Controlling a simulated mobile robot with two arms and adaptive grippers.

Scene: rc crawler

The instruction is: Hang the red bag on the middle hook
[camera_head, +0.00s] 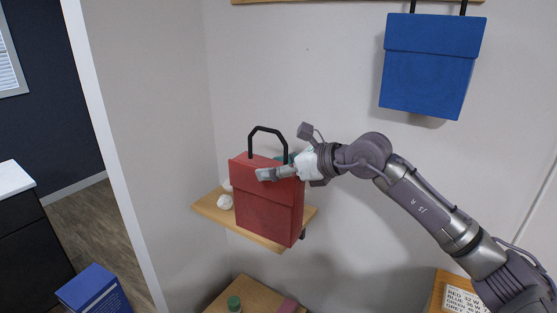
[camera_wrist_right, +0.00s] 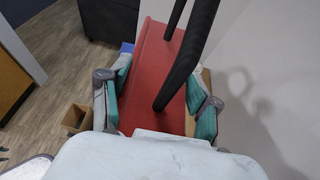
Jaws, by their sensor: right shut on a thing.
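The red bag (camera_head: 268,207) is upright in front of the corner shelf, with its black handle (camera_head: 267,130) standing up. Whether its bottom touches the shelf cannot be told. My right gripper (camera_head: 277,172) is shut on the bag's upper part, below the handle. In the right wrist view, the fingers of the right gripper (camera_wrist_right: 160,100) lie on either side of the red bag (camera_wrist_right: 155,75), and the handle rises between them. Only the lower edge of a wooden rail (camera_head: 350,1) shows at the top; the middle hook is out of view. My left gripper is not in view.
A blue bag (camera_head: 432,65) hangs on the wall at upper right. The wooden shelf (camera_head: 212,211) holds white lumps (camera_head: 225,201). A lower wooden surface (camera_head: 240,290) carries a green-topped jar (camera_head: 234,303). A blue box (camera_head: 94,290) is at lower left. The wall left of the blue bag is bare.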

